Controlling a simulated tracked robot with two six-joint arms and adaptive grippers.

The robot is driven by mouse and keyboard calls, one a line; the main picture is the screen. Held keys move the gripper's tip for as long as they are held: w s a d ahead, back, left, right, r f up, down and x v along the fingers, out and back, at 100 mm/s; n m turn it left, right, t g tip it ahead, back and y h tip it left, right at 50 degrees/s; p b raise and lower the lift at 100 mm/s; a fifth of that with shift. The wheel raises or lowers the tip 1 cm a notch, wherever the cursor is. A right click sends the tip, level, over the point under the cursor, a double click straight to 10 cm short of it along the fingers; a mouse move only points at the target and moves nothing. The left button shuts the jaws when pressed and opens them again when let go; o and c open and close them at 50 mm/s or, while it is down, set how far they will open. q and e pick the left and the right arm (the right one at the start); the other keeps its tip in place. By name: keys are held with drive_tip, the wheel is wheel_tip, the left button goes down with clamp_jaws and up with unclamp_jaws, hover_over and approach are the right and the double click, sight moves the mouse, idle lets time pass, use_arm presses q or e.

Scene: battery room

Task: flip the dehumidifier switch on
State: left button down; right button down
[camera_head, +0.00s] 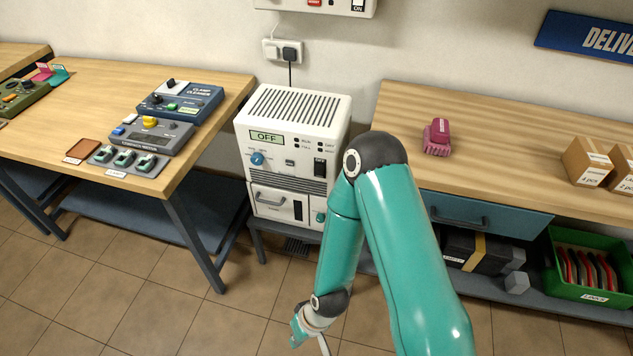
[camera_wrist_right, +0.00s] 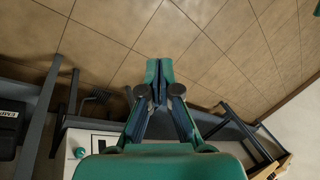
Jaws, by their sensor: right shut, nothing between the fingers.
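The dehumidifier (camera_head: 292,180) is a white box with a slotted top, standing between the two tables in the head view. Its display (camera_head: 267,136) reads OFF. A black switch (camera_head: 319,167) sits at the right of its front, close beside my right arm. A blue knob (camera_head: 257,158) is at the left of the front. My right gripper (camera_head: 310,338) is low, in front of and below the dehumidifier, apart from it. In the right wrist view the gripper (camera_wrist_right: 159,70) has its fingertips together and empty, over the floor. My left gripper is not in view.
The left table (camera_head: 215,85) carries several control boxes. The right table (camera_head: 480,130) holds a pink object (camera_head: 437,137) and cardboard boxes (camera_head: 587,161). A green crate (camera_head: 590,292) is on the shelf below. The tiled floor (camera_head: 120,290) in front is clear.

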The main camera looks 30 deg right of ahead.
sight(319, 175)
drive_tip(key=w+d+f+n+t+h+b, duration=0.1)
drive_tip(key=w+d+n+t+h+b, duration=0.3)
drive_tip(key=w, duration=0.7)
drive_tip(key=w+d+n+t+h+b, duration=0.2)
drive_tip(key=w+d+t+h+b, duration=0.3)
drive_tip(key=w, duration=0.6)
drive_tip(key=w+d+r+n+h+b, duration=0.3)
drive_tip(key=d+r+h+b, duration=0.1)
drive_tip(key=d+r+h, duration=0.3)
wheel_tip(319, 175, up, 3)
drive_tip(key=d, duration=0.3)
drive_tip(key=shift+w+n, duration=0.3)
drive_tip(key=shift+w, duration=0.05)
drive_tip(key=shift+w+f, duration=0.1)
drive_tip(key=x, duration=0.9)
drive_tip(key=b+x, duration=0.1)
drive_tip(key=x, duration=0.3)
drive_tip(key=shift+w+d, duration=0.25)
drive_tip(key=shift+w, duration=0.15)
